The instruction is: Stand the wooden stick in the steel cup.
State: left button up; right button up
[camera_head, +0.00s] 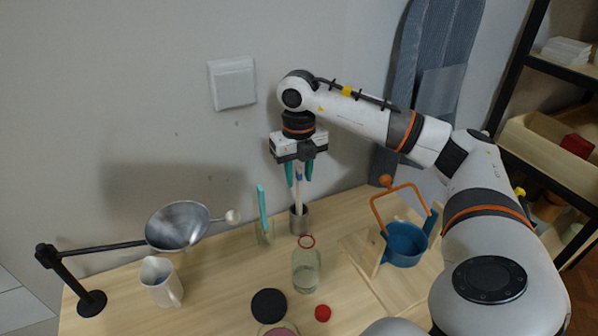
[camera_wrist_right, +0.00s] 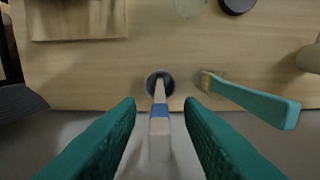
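The wooden stick (camera_head: 299,188), pale with a blue band, stands nearly upright with its lower end inside the mouth of the steel cup (camera_head: 299,221). The wrist view shows the stick (camera_wrist_right: 160,138) running down into the round cup (camera_wrist_right: 150,83). My right gripper (camera_head: 299,180) is above the cup, pointing down. Its teal fingers lie on both sides of the stick's upper part, and the wrist view shows a gap between each finger and the stick. How deep the stick sits is hidden by the cup wall. My left gripper is not in view.
A teal-handled brush (camera_head: 262,203) stands close left of the cup. A glass jar (camera_head: 306,272) with a red rim is in front. A blue pot (camera_head: 405,246) with an orange handle is at the right. A metal bowl (camera_head: 177,226) on an arm and a white pitcher (camera_head: 160,284) are left.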

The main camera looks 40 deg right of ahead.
notch_tip(320, 180, up, 6)
jog(key=shift+w+f+b, duration=0.1)
jog(key=shift+f+b, duration=0.1)
jog(key=shift+b, duration=0.15)
notch_tip(320, 180, up, 5)
jog(key=shift+r+p, duration=0.1)
jog(key=shift+p, duration=0.8)
jog(key=shift+r, duration=0.6)
jog(key=shift+f, duration=0.1)
